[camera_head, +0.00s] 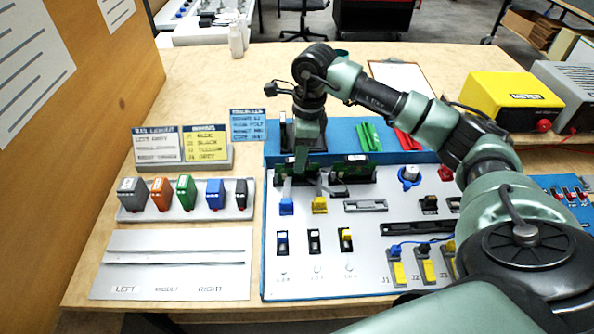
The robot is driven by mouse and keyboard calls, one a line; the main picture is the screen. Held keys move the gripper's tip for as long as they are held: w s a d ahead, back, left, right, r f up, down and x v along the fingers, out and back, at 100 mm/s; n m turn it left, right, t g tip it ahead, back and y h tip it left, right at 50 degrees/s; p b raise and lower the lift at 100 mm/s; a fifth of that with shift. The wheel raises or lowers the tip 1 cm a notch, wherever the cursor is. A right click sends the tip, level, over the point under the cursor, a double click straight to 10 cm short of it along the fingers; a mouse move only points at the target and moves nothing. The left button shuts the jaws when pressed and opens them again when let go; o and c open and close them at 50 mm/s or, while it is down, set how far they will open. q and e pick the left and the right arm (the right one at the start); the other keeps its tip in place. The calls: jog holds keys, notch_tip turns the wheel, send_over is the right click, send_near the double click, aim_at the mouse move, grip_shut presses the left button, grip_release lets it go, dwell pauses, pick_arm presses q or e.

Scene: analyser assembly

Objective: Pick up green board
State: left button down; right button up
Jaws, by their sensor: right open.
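Dark green circuit boards stand in a row at the top of the white panel, below the blue back strip. A brighter green piece (369,136) lies on the blue strip, further right. My left gripper is not in view.
The white panel (330,275) carries blue, yellow and black connectors. To its left are a rack (240,214) of coloured blocks, a grey slotted tray (120,290) and label cards (205,143). A yellow meter box (510,100) stands at right.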

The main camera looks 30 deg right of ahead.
jog(key=f, duration=0.2)
jog(key=f+p, duration=0.1)
jog(key=f, duration=0.2)
jog(key=shift+w+a+f, duration=0.15)
jog(key=shift+w+f, duration=0.05)
jog(key=shift+c, duration=0.3)
grip_shut()
